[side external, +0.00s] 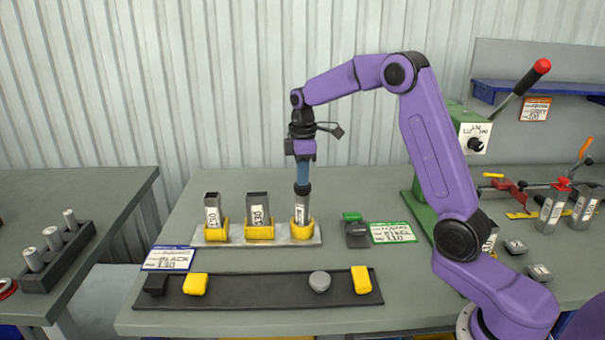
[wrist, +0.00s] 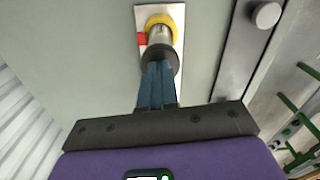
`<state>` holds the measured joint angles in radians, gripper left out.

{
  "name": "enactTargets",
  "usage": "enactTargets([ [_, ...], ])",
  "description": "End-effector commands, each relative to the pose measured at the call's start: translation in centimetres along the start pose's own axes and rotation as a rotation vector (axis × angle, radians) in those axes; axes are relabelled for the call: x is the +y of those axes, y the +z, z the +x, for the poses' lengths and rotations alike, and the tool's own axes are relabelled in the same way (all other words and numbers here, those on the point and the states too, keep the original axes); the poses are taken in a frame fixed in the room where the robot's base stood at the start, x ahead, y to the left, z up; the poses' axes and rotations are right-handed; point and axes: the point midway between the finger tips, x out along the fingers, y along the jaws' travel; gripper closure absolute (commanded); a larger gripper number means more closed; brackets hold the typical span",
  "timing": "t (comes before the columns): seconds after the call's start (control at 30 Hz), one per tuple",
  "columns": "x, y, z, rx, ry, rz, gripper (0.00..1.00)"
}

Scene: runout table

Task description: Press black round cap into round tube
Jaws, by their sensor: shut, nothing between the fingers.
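The round tube (side external: 301,208) stands upright in a yellow holder (side external: 301,231), at the right end of a pale base plate. The black round cap (side external: 303,189) is at the tube's top end. In the wrist view the cap (wrist: 160,60) shows as a dark disc over the tube (wrist: 160,35); how deep it sits I cannot tell. My gripper (side external: 303,181) points down directly above the cap. Its blue fingers are shut with nothing between them, and the tips (wrist: 158,72) appear to touch the cap's top. The fingers partly hide the cap in the wrist view.
A black strip (side external: 255,292) in front carries a black cap, two yellow caps and a grey round cap (side external: 320,281). A green-topped block (side external: 355,230) stands to the right.

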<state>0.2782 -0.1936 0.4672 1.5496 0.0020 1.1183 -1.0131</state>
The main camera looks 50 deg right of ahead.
Motion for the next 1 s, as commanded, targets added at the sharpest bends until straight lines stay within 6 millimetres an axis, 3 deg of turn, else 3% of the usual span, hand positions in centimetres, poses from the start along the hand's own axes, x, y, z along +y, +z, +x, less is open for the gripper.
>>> enactTargets([
  [0.47,-0.1,0.1,0.8,-0.003,-0.005,0.000,1.00],
  [1.0,-0.1,0.0,-2.4,-0.002,-0.003,0.000,1.00],
])
